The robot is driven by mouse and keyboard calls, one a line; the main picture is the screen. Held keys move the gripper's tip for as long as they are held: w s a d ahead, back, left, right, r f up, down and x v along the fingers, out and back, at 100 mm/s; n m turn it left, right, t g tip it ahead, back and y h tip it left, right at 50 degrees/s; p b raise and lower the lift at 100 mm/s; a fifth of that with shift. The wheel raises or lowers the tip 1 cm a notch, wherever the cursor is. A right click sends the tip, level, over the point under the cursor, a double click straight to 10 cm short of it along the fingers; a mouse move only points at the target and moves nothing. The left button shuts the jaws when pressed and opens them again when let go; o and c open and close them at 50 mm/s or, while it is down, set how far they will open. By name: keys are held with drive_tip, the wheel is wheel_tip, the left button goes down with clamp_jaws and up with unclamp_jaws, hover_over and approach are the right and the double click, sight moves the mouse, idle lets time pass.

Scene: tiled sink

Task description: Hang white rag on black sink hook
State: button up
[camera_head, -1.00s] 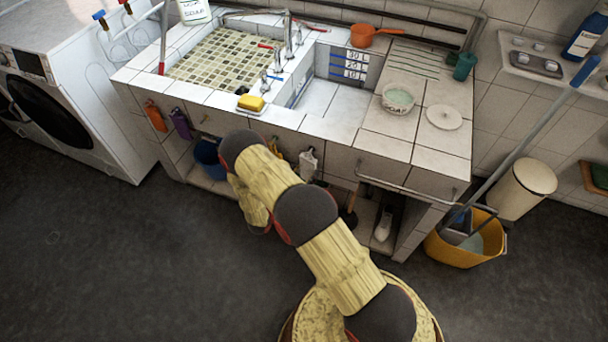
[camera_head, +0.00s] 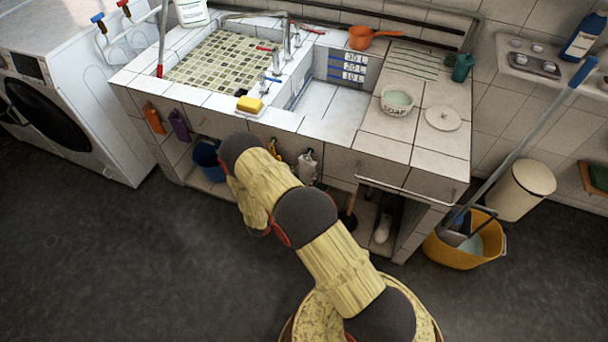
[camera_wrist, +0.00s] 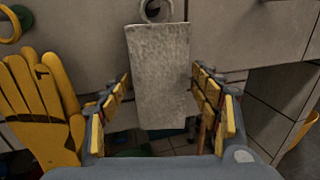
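A pale grey-white rag (camera_wrist: 158,75) hangs flat from a grey ring (camera_wrist: 156,10) on the tiled sink front in the wrist view. My gripper (camera_wrist: 160,84) is open, with one finger on each side of the rag. Whether the fingers touch it I cannot tell. In the head view, a whitish hanging item (camera_head: 306,166) under the counter edge appears to be this rag; my gripper is hidden behind my arm there. I cannot clearly make out a black hook.
A yellow glove (camera_wrist: 42,108) hangs close to the left finger. A yellow ring on a green mount (camera_wrist: 14,22) is at upper left. The tiled sink (camera_head: 352,138) stands ahead, with a yellow bucket (camera_head: 466,240) at its right. Dark floor is clear at left.

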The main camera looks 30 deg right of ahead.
drive_tip(key=shift+o, duration=0.9)
drive_tip(key=v, duration=1.2)
drive_tip(key=shift+f, duration=0.15)
